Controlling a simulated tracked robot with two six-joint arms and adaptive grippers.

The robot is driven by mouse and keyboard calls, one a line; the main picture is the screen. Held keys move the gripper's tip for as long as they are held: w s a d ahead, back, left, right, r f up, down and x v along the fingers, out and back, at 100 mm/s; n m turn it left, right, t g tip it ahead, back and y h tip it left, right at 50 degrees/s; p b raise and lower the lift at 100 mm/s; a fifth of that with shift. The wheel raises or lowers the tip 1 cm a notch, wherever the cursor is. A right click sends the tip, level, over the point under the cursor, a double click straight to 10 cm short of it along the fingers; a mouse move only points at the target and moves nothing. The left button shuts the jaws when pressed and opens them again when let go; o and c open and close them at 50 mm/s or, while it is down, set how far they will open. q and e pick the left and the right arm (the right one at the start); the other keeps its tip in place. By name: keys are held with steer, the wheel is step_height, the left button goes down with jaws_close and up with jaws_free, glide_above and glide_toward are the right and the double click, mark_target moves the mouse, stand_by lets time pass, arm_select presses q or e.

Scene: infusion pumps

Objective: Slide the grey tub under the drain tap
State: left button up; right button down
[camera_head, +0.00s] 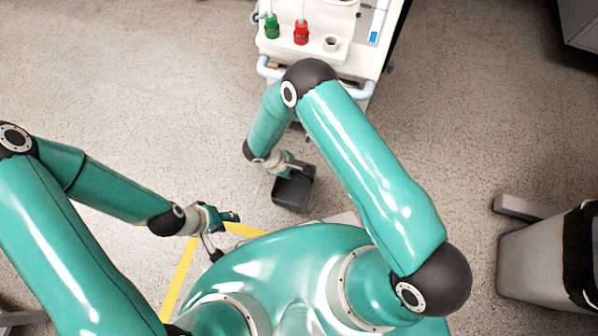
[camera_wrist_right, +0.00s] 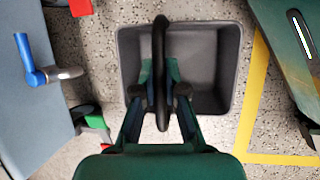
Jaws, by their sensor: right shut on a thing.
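The dark grey tub (camera_head: 294,190) stands on the floor in front of the white machine, and the wrist view shows its empty inside (camera_wrist_right: 205,65). A black bar handle (camera_wrist_right: 160,60) arches over it. My right gripper (camera_wrist_right: 160,92) is shut on this handle; in the head view the gripper (camera_head: 290,170) is at the tub's upper edge. A tap with a blue lever (camera_wrist_right: 38,74) sticks out from a grey-blue surface, left of and apart from the tub. It looks like the drain tap. My left gripper (camera_head: 226,236) is open and empty, left of the tub.
The white machine (camera_head: 345,60) with green and red connectors stands at the top. A yellow floor line (camera_head: 181,278) runs near my base. A grey bin (camera_head: 535,265) stands at the right.

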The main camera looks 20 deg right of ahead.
steer(key=w+f+b, duration=0.1)
steer(key=f, duration=0.1)
steer(key=w+d+f+b, duration=0.1)
steer(key=f+b, duration=0.1)
steer(key=f, duration=0.1)
steer(key=w+d+f+b, duration=0.1)
steer(key=f+b, duration=0.1)
steer(key=shift+w+d+f, duration=0.2)
steer(key=shift+w, duration=0.1)
steer(key=w+d+b, duration=0.4)
steer(key=w, duration=0.2)
steer(key=shift+r, duration=0.25)
steer(key=shift+w, duration=0.1)
steer(key=shift+f+b, duration=0.25)
steer(key=shift+b, duration=0.15)
steer(key=shift+f+b, duration=0.25)
steer(key=shift+b, duration=0.05)
steer(key=c, duration=1.2)
jaws_free()
steer(key=shift+r, duration=0.1)
steer(key=shift+o, duration=0.2)
steer(key=shift+d, duration=0.1)
steer(key=shift+w, duration=0.1)
